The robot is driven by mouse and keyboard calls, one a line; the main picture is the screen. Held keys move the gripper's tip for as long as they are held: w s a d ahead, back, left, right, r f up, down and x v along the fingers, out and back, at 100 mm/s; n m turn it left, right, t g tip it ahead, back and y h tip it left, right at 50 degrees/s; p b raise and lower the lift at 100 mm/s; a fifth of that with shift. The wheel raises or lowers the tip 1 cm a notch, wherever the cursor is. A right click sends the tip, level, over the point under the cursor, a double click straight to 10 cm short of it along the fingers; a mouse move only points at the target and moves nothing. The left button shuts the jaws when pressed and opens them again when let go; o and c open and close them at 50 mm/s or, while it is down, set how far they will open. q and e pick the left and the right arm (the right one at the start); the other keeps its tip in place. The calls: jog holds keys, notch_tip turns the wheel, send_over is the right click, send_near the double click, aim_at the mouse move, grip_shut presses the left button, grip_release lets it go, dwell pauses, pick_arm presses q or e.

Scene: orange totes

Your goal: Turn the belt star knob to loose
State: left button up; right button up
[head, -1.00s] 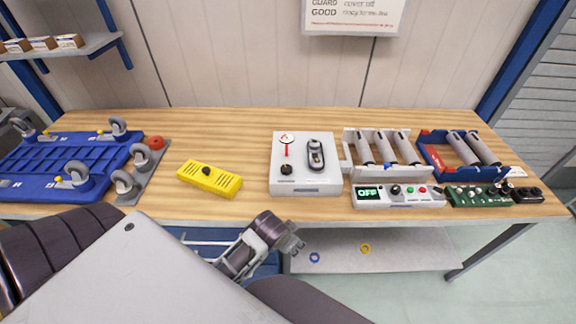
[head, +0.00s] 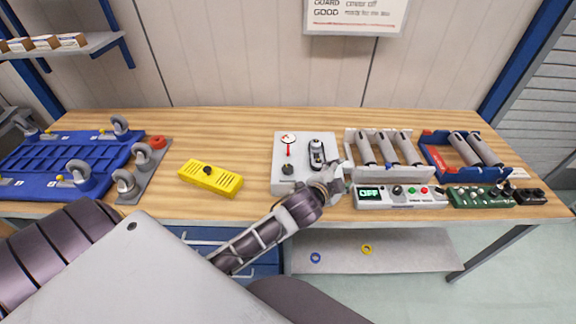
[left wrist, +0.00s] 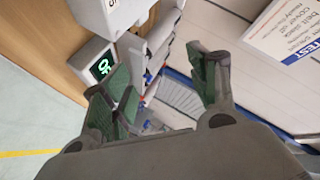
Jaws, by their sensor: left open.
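A white belt unit (head: 281,185) lies on the wooden bench, with a dark looped belt (head: 317,158) on its right half. A small dark knob (head: 287,169) sits at its front left, below a round dial with a red pointer (head: 288,143); the knob's setting is too small to read. My left gripper (head: 340,180) is open and empty, over the unit's front right corner, to the right of the knob. The left wrist view shows its green-padded fingers (left wrist: 160,95) spread apart; the knob does not show there. My right gripper is not in view.
A control box with an OFF display (head: 369,192) and a roller frame (head: 385,150) stand right of the gripper. A blue-and-red roller tray (head: 430,155) and green board (head: 470,196) lie farther right. A yellow box (head: 210,178) is left, with bare bench between.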

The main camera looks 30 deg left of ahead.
pick_arm(q)
jog(key=w+d+r+m+t+h, duration=0.1)
jog(key=d+r+m+t+h, duration=0.1)
jog(key=d+r+m+h, duration=0.5)
jog(key=w+d+r+m+t+h, duration=0.1)
jog(key=d+r+m+t+h, duration=0.15)
jog(key=d+r+m, duration=0.5)
jog(key=s+d+r+m+g+h, duration=0.2)
jog(key=s+d+m+g+h, duration=0.15)
jog(key=m+g, duration=0.55)
jog(key=s+d+r+m+g+h, duration=0.25)
jog(key=m+g+h, duration=0.25)
jog(key=m, duration=0.8)
jog(key=w+a+f+m+g+y, duration=0.1)
jog(key=a+f+m+g+y, duration=0.3)
jog(key=a+f+m+y, duration=0.75)
jog(key=w+a+m+y, duration=0.2)
jog(key=a+y, duration=0.5)
jog(key=a, duration=2)
jog(key=shift+w+a+r, duration=0.15)
jog(key=shift+w+r, duration=0.25)
jog(key=shift+r, duration=0.05)
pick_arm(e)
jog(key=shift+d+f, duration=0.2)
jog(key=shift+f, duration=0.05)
